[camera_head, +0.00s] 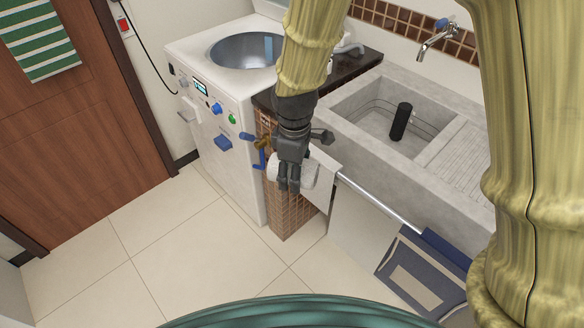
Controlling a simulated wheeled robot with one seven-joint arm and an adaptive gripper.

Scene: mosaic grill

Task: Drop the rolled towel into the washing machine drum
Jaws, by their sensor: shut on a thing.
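The washing machine (215,150) is white and stands at the back, left of the counter. It is open at the top, and its round metal drum (240,52) shows there; the drum's right part is hidden by my arm. The rolled towel (308,174) is white and lies between the dark fingers of my gripper (289,186). My gripper is shut on the towel, lower in the picture than the drum and to its right, in front of the brown tiled pillar. The fingers hide part of the towel.
A grey stone sink (355,95) with a black cylinder (401,121) in it stands at the right. A metal rail (380,203) with a white cloth and a blue mat (415,275) runs along its front. The tiled floor (150,250) at left is clear. A striped towel (38,38) hangs on the door.

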